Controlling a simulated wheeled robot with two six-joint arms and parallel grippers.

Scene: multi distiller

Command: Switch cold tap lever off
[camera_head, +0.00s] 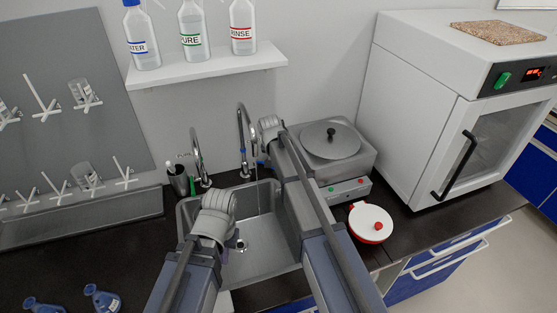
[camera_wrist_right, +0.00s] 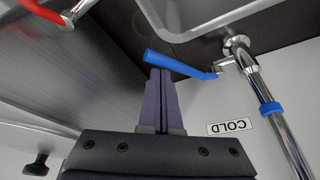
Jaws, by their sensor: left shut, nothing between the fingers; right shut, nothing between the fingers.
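The cold tap (camera_head: 242,128) is a chrome gooseneck behind the sink. In the right wrist view its pipe (camera_wrist_right: 284,130) has a blue band, and a COLD label (camera_wrist_right: 229,127) appears upside down beside it. The blue cold tap lever (camera_wrist_right: 182,64) sticks out sideways from the tap's fitting. My right gripper (camera_wrist_right: 160,72) is shut and empty, its purple fingertips right at the lever; I cannot tell whether they touch. In the head view my right arm hides this gripper. My left gripper (camera_head: 227,253) is shut over the sink, mostly hidden behind its own wrist.
The sink (camera_head: 262,262) lies below both arms. A second chrome tap (camera_head: 197,150) stands to the left, and a red lever (camera_wrist_right: 42,10) shows in the right wrist view. A grey heating bath (camera_head: 335,155) and red-and-white pot (camera_head: 371,222) stand right. A bottle shelf (camera_head: 208,68) hangs above.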

